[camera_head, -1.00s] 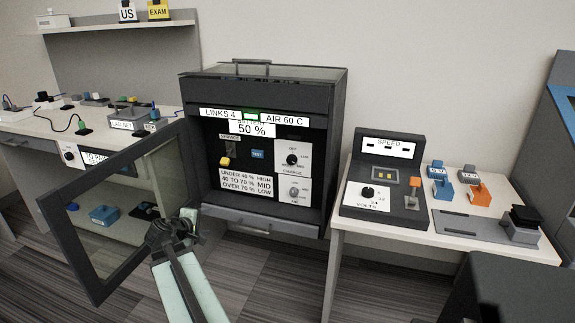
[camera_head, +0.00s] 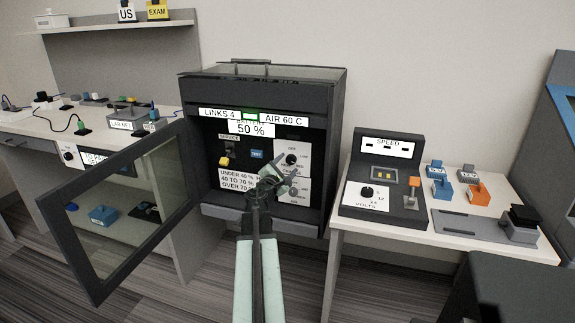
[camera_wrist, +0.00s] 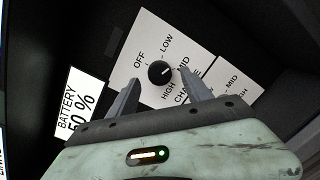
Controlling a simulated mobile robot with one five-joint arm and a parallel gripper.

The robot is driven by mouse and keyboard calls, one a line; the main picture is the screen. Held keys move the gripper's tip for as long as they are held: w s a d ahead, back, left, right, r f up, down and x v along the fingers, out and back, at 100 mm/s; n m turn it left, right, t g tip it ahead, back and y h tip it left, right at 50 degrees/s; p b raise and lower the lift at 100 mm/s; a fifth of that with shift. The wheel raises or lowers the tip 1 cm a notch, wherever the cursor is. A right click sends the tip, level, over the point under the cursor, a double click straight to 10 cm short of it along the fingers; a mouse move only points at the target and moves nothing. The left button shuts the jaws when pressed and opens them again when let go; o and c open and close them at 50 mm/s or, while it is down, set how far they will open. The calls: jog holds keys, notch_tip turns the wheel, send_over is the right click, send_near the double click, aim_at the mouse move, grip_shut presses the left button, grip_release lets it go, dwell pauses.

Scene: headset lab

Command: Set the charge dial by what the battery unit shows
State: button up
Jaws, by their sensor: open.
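The battery unit (camera_head: 262,88) is a dark cabinet with its glass door swung open to the left. Its display (camera_head: 251,129) reads 50 %. A card (camera_head: 234,178) below, partly hidden by my gripper, lists ranges; 40 to 70 % is MID in the earlier head view. The black charge dial (camera_wrist: 160,72) sits on a white plate marked OFF, LOW, MID, HIGH; it also shows in the head view (camera_head: 291,159). I cannot surely tell its setting. My gripper (camera_wrist: 159,78) is open, its fingers on either side of the dial in the wrist view; contact is unclear.
The open glass door (camera_head: 120,215) stands left of my arm. A second dial plate (camera_wrist: 226,82) is beside the charge plate, partly hidden. A blue TEST button (camera_head: 257,154) and yellow switch (camera_head: 224,161) are left of the dial.

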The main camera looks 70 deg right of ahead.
aim_at(291, 160)
jog(key=shift+d, duration=1.05)
grip_shut()
jog(key=shift+a, duration=0.15)
jog(key=shift+m, duration=0.3)
jog(key=shift+r+m, duration=0.1)
jog(key=shift+m, duration=0.7)
jog(key=shift+m+p, duration=0.5)
jog(key=shift+m, duration=1)
